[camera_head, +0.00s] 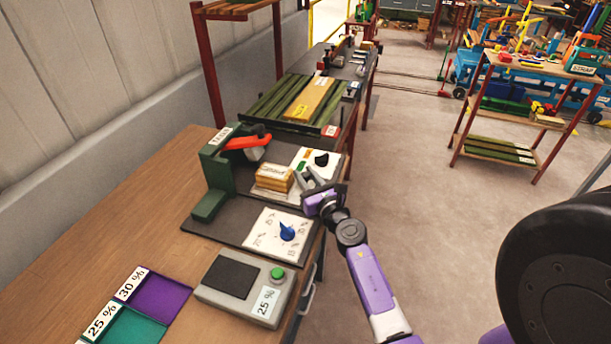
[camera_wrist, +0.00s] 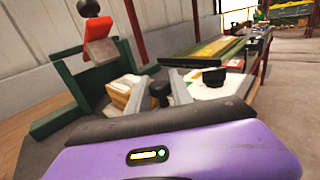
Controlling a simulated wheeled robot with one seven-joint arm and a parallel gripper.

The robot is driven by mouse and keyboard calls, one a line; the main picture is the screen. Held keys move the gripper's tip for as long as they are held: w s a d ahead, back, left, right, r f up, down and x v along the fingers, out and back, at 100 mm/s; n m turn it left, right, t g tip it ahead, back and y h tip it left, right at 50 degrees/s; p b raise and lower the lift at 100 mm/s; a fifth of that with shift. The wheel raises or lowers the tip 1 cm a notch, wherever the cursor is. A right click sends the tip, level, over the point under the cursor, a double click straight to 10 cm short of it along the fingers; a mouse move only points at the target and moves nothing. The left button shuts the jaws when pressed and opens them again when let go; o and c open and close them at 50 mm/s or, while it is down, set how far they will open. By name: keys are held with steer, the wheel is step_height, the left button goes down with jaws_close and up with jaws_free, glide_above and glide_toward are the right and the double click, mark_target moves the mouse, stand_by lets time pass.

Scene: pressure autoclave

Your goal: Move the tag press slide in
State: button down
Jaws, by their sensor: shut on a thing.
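The tag press (camera_head: 211,188) is a green frame with a raised orange lever (camera_head: 247,142), standing on a dark base plate on the wooden bench. It also shows in the wrist view, with its green frame (camera_wrist: 77,100) at the left. My gripper (camera_head: 309,179) is at the press's right side, by the bench edge. In the wrist view my gripper (camera_wrist: 162,92) has its two grey fingers closed on a black knob (camera_wrist: 159,90), which appears to be the slide's handle. The slide's body is mostly hidden. A stack of tan labelled blocks (camera_head: 272,177) sits just left of the fingers.
A white panel (camera_head: 302,160) with another black knob lies behind the gripper. In front are a blue dial pointer (camera_head: 287,232) and a grey box (camera_head: 230,278) with a green button. A purple tray (camera_head: 160,300) and teal tray (camera_head: 137,328) lie at front left. Floor right of the bench is open.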

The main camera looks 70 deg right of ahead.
mark_target(292, 187)
stand_by(0.9)
steer(key=shift+w+a+p, duration=0.2)
steer(key=shift+w+p, duration=0.15)
steer(key=shift+w, duration=1.75)
steer(key=c, duration=1.5)
jaws_free()
steer(key=shift+w, duration=0.1)
steer(key=shift+o, duration=0.2)
steer(key=shift+v, duration=3.95)
